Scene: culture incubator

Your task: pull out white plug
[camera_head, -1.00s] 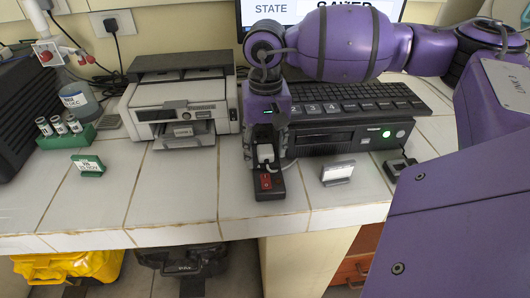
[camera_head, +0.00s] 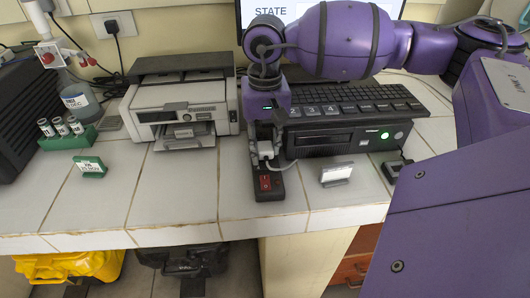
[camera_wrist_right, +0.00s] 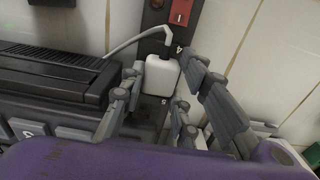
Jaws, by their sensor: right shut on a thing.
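The white plug (camera_head: 266,150) is at the black power strip (camera_head: 268,194), above its red switch (camera_head: 265,183). It also shows in the right wrist view (camera_wrist_right: 161,76), with a light cable bending away from it. My right gripper (camera_head: 265,138) comes down from above, its fingers (camera_wrist_right: 160,88) on both sides of the plug and shut on it. I cannot tell whether the plug is seated in a socket; its underside is hidden. My left gripper is out of view.
A black box with a green light (camera_head: 345,139) stands right of the strip, a keyboard (camera_head: 355,98) on it. A printer (camera_head: 182,108) stands to the left. The front left tiles are clear.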

